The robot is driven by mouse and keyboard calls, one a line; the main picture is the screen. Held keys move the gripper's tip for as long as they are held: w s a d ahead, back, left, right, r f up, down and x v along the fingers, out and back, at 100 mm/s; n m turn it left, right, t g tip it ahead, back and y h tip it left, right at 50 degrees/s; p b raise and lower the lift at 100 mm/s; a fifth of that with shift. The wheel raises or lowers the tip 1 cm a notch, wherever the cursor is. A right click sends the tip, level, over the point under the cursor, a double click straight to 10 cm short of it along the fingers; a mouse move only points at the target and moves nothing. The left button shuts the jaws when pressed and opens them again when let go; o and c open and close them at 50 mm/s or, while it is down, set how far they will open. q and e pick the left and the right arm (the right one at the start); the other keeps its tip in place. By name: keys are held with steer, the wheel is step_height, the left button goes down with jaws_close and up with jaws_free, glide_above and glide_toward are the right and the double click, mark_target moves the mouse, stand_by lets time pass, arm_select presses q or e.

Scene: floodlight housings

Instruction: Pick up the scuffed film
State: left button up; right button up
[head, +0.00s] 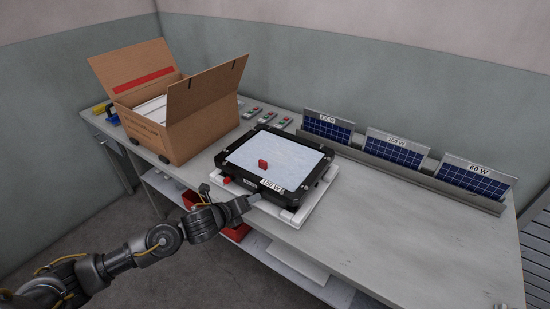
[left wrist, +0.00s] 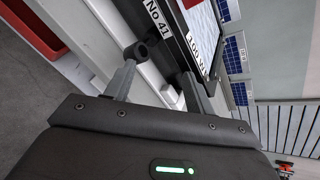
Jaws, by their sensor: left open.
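A pale bluish film (head: 285,150), mottled on its surface, lies over the face of a black floodlight housing (head: 232,170). A small red tab (head: 263,163) stands up on the film. The housing carries a "100 W" label and rests on a white board. My left gripper (head: 252,199) is at the housing's front edge, below the label and apart from the film. In the left wrist view its two fingers (left wrist: 165,70) are spread beside the housing's labelled side; a dark rounded knob shows near one fingertip. I cannot tell whether they touch anything. A strip of film (left wrist: 204,22) shows there too.
An open cardboard box (head: 195,115) with white contents stands left of the housing. Small green-and-red items (head: 265,117) lie behind. Several solar panels (head: 395,150) stand in a rack (head: 410,175) along the back right. The bench (head: 400,240) is clear at right.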

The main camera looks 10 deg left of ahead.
arm_select(q)
steer(key=w+a+r+m+h, duration=0.1)
steer(key=w+a+r+m, duration=0.3)
steer(key=r+m, duration=0.45)
steer(key=m+p, duration=0.1)
glide_toward(262, 163)
steer(key=shift+w+f, duration=1.1)
steer(key=shift+w, duration=0.05)
steer(key=shift+t, duration=0.3)
steer(key=p+x, duration=0.1)
steer(key=x, duration=0.1)
steer(key=d+p+x, duration=0.1)
steer(key=x, duration=0.1)
steer(key=shift+w+r, duration=0.15)
steer(key=shift+w+d, duration=0.1)
steer(key=shift+w, duration=0.15)
steer(key=shift+c, duration=0.8)
steer(key=c, duration=0.9)
